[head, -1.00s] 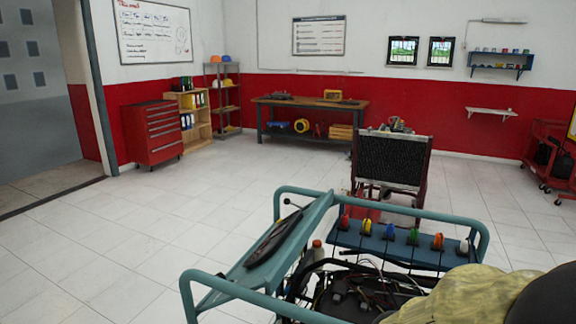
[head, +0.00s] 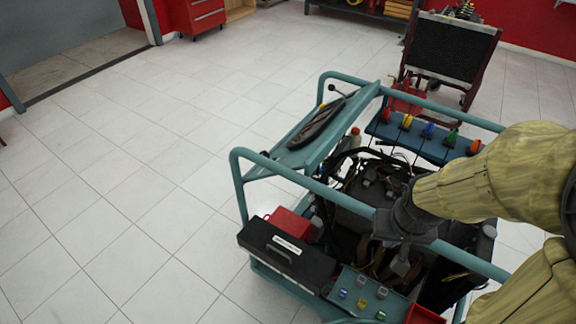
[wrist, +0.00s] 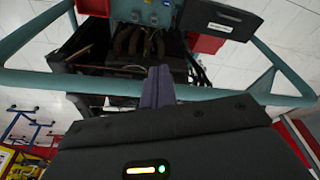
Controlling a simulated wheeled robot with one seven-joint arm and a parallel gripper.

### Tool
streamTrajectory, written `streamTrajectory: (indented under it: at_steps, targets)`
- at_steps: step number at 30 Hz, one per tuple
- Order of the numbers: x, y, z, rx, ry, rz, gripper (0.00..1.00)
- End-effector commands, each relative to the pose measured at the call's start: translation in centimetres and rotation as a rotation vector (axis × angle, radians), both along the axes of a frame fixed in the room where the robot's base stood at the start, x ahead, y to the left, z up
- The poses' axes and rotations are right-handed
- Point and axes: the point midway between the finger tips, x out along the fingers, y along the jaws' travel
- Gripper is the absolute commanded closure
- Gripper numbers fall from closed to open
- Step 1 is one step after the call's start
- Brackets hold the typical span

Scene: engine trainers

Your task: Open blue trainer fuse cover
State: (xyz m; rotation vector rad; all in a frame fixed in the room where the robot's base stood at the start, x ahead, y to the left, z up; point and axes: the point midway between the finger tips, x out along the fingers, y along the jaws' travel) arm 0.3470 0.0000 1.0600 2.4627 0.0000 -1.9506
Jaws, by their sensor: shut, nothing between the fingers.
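The blue trainer has a teal tube frame (head: 300,180) around a dark engine bay in the head view. A black box with a white label (head: 270,256) is on its near left side. It also shows in the wrist view (wrist: 222,18), and its lid looks shut. I cannot tell for sure whether it is the fuse cover. My gripper (head: 402,266) is over the engine bay, to the right of the black box and apart from it. In the wrist view its fingers (wrist: 158,72) are together and empty, pointing towards the bay.
A teal panel with small coloured knobs (head: 350,302) is right of the black box. A red box (head: 288,224) sits behind it. A teal rail (wrist: 60,84) crosses the wrist view near my fingers. Coloured caps (head: 428,131) line the far shelf. Floor at left is clear.

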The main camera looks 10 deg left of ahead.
Motion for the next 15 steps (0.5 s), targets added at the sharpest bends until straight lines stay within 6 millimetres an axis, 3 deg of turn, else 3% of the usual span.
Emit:
streamTrajectory:
  at_steps: [4,7,15]
  targets:
    - [0.2,0.5,-0.7,-0.008,0.018,0.033,1.00]
    - [0.6,1.6,-2.3,-0.034,0.066,0.118,1.00]
    - [2.0,6.7,-9.9,-0.213,0.285,0.540,1.00]
